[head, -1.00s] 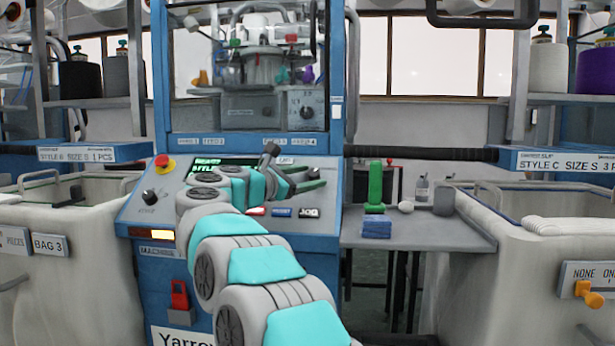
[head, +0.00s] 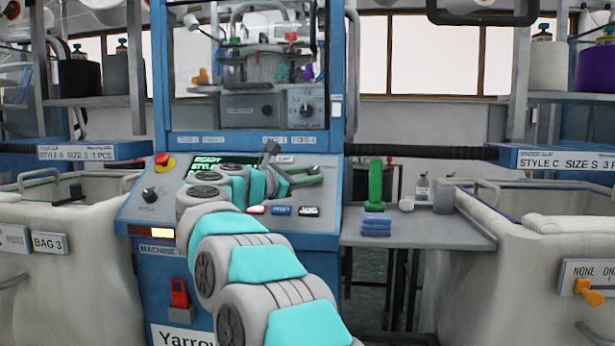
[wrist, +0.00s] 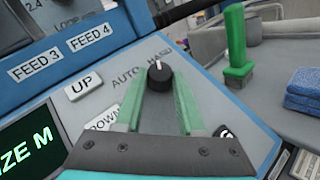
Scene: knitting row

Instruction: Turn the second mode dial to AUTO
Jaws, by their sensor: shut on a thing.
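My gripper (wrist: 161,74) has its two green fingers shut on a black mode dial (wrist: 159,77) on the blue-grey control panel, in the wrist view. The dial has a white pointer mark at its top, pointing up toward the HAND label (wrist: 157,54). The AUTO label (wrist: 127,76) lies left of the dial. In the head view my gripper (head: 312,174) is at the panel's right side, where its fingers largely cover the dial. Another black dial (head: 149,195) sits at the panel's left end, away from my gripper.
UP (wrist: 83,85) and DOWN (wrist: 103,118) buttons lie left of the fingers. A red-and-yellow stop button (head: 162,160) is at the panel's upper left. A side shelf (head: 440,236) on the right carries a green tool (head: 375,183) and folded blue cloth (head: 376,225).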

